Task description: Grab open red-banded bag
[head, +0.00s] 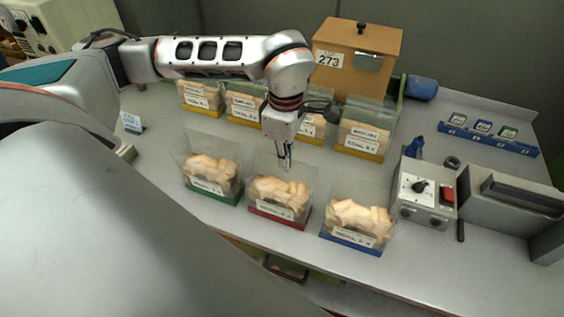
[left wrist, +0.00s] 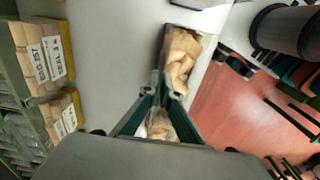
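The red-banded bag (head: 279,203) stands open on the bench, in the middle of a front row of three. It is clear, filled with cork stoppers, with a white label and a red band at its base. My left gripper (head: 285,164) points down at the clear upper rear of this bag. Its fingertips are close together, with a narrow gap. In the left wrist view the fingertips (left wrist: 166,88) overlap clear film near corks; whether they pinch it is unclear. My right gripper is not in view.
A green-banded bag (head: 211,182) stands left and a blue-banded bag (head: 356,223) right. Several yellow-banded bags (head: 361,140) line the back, before a brown box (head: 357,59). A device with a knob (head: 421,192) stands right. The bench's front edge is close to the bags.

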